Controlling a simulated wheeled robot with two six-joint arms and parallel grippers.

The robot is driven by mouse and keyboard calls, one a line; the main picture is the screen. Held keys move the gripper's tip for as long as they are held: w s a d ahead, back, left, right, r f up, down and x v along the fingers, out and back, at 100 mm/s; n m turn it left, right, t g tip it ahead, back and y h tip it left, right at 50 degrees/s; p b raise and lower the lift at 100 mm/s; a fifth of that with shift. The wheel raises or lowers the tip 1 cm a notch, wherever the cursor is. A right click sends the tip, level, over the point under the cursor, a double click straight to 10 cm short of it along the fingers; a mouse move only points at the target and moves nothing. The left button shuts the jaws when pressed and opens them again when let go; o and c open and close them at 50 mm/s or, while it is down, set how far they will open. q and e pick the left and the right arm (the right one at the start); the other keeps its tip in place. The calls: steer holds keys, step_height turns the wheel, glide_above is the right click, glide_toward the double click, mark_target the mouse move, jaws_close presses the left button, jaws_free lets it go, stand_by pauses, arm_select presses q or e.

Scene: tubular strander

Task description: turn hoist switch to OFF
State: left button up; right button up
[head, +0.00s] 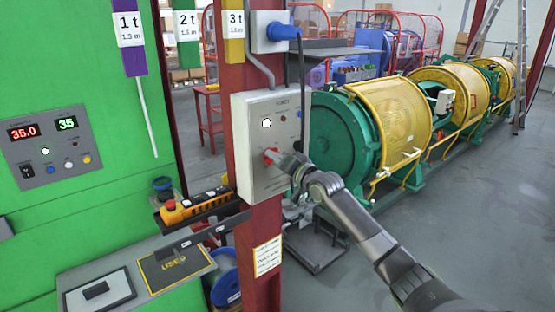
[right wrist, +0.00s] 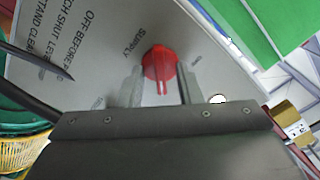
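The hoist switch is a red rotary knob (head: 271,156) on the front of a light grey box (head: 260,187) fixed to a dark red post. In the right wrist view the red knob (right wrist: 160,63) sits near "SUPPLY" lettering, with its ridged grip pointing down the picture toward my gripper. My right gripper (right wrist: 160,88) is open, with one finger on each side of the knob's grip. A gap shows at the right finger; contact at the left finger is unclear. In the head view my right gripper (head: 283,160) partly covers the knob. My left gripper is not in view.
An orange pendant (head: 195,205) lies on a shelf left of the post. A green control cabinet (head: 75,130) stands at left. Green and yellow strander drums (head: 395,115) stand behind; grey floor is free at right.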

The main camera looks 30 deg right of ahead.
jaws_close()
steer(key=n+b, duration=1)
steer(key=n, duration=0.7)
steer(key=shift+a+n, duration=0.1)
steer(key=shift+n, duration=0.3)
stand_by(0.6)
jaws_free()
